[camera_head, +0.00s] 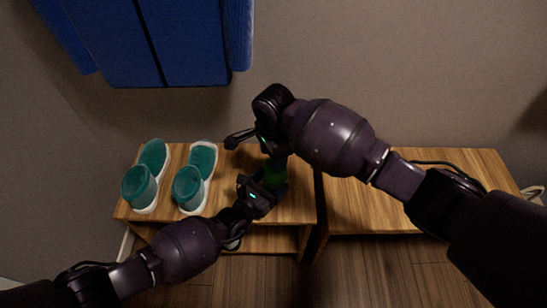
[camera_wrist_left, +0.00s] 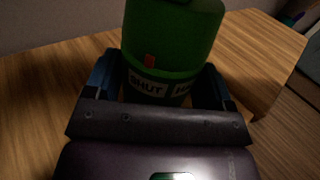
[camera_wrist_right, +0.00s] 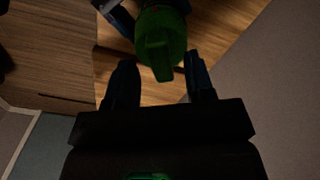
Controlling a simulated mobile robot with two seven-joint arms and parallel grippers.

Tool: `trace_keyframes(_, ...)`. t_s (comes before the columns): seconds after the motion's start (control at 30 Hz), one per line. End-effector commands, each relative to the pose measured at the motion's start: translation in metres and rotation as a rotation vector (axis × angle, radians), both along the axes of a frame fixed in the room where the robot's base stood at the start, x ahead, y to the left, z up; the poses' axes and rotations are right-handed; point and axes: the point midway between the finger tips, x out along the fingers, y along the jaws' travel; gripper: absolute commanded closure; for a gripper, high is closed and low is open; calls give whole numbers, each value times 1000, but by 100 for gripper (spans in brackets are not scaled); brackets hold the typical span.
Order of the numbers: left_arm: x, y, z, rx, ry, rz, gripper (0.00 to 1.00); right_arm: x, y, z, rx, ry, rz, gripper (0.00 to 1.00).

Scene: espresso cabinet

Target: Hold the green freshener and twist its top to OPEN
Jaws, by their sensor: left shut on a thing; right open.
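The green freshener (camera_head: 275,172) is upright at the front of the left wooden bench. In the left wrist view the freshener (camera_wrist_left: 172,40) shows a dark band with a white label reading "SHUT" and part of another word, with a small red mark above "SHUT". My left gripper (camera_head: 266,186) is shut around its lower body. My right gripper (camera_head: 268,148) is above it. In the right wrist view its green top (camera_wrist_right: 160,40) has a raised ridge; my right gripper (camera_wrist_right: 160,80) is open, with one finger on each side of the ridge's near end, apart from it.
A second wooden bench (camera_head: 350,210) stands to the right.

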Motion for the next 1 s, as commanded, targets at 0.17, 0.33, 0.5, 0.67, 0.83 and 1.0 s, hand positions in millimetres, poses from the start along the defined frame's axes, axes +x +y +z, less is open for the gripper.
trace_keyframes(0.17, 0, 0, 0, 0, 0, 0, 61, 0, 0, -15, 0, 1, 0, 51)
trace_keyframes(0.33, 0, 0, 0, 0, 0, 0, 61, 0, 0, -20, 0, -1, 0, 51)
trace_keyframes(0.5, 0, 0, 0, 0, 0, 0, 61, 0, 0, -20, 0, -1, 1, 51)
trace_keyframes(0.67, 0, 0, 0, 0, 0, 0, 61, 0, 0, -19, 0, -1, 1, 71)
trace_keyframes(0.83, 0, 0, 0, 0, 0, 0, 61, 0, 0, -19, 0, -1, 1, 97)
trace_keyframes(1.0, 0, 0, 0, 0, 0, 0, 61, 0, 0, -19, 1, -1, 5, 100)
